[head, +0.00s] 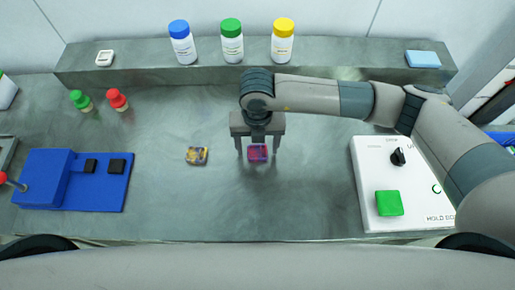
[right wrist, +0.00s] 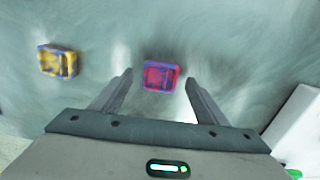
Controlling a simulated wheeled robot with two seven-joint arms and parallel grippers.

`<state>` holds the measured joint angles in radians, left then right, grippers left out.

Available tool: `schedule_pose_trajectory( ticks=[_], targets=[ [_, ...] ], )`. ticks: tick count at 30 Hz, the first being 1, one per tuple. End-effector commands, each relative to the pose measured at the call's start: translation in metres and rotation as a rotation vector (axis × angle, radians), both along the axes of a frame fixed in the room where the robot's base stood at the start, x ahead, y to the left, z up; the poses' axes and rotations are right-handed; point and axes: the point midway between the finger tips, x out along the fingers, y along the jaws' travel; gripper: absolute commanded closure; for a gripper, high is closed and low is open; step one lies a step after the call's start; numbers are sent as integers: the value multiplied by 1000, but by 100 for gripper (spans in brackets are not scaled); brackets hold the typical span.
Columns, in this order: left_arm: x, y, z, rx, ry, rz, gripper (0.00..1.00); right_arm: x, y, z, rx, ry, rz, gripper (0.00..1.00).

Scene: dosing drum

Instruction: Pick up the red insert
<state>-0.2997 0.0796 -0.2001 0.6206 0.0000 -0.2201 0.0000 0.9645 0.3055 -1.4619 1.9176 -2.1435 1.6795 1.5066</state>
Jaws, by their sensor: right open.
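The red insert (head: 258,152) is a small red block with a purple-blue edge, lying on the grey bench near the middle. It also shows in the right wrist view (right wrist: 160,76), beyond and roughly between the fingertips. My right gripper (head: 259,148) is open above it, with one finger to each side in the head view. In the right wrist view the open fingers (right wrist: 158,82) hold nothing. I cannot tell the exact height of the fingers over the bench. My left gripper is not in view.
A yellow insert (head: 197,155) lies left of the red one. A blue fixture (head: 75,180) stands at the left and a white control box (head: 370,195) with a green button at the right. Bottles, including a green-capped one (head: 232,45), stand on the back ledge.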

Motion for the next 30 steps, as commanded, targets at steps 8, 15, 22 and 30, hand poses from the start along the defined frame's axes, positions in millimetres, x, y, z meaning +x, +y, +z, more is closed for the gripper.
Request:
schedule_pose_trajectory(
  ticks=[8, 15, 22, 30],
  targets=[
    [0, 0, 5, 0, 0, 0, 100, 0, 0, -12, 0, -1, 1, 33],
    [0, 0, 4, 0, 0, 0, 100, 0, 0, -12, 0, 0, 1, 33],
    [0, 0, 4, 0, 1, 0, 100, 0, 0, -12, 0, 0, 1, 62],
    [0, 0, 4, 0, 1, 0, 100, 0, 0, -11, 0, 0, 1, 77]
  ],
)
